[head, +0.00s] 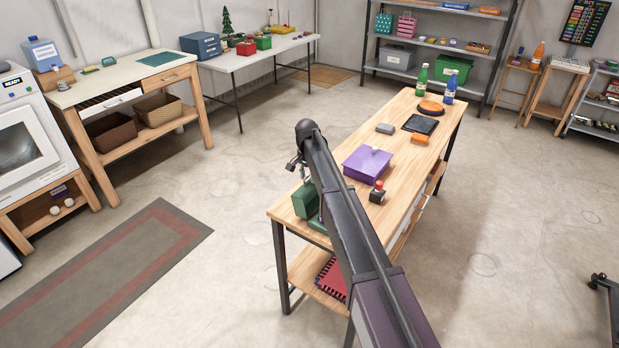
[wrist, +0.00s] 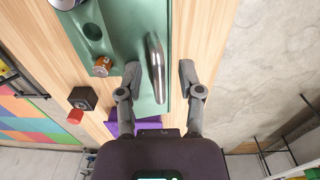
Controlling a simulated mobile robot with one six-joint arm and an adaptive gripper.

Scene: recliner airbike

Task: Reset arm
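My gripper (wrist: 160,82) is open. Its two fingers stand on either side of an upright silver handle (wrist: 157,68) on a green holder (wrist: 135,25). In the head view my arm reaches over the wooden workbench (head: 440,131). The green holder (head: 306,201) stands at the bench's near left end, partly hidden by my arm. My gripper is mostly hidden there.
On the bench stand a red button on a black base (head: 377,193), a purple box (head: 367,165), a dark tablet (head: 420,124) and bottles at the far end. Open floor (head: 235,230) lies left of the bench.

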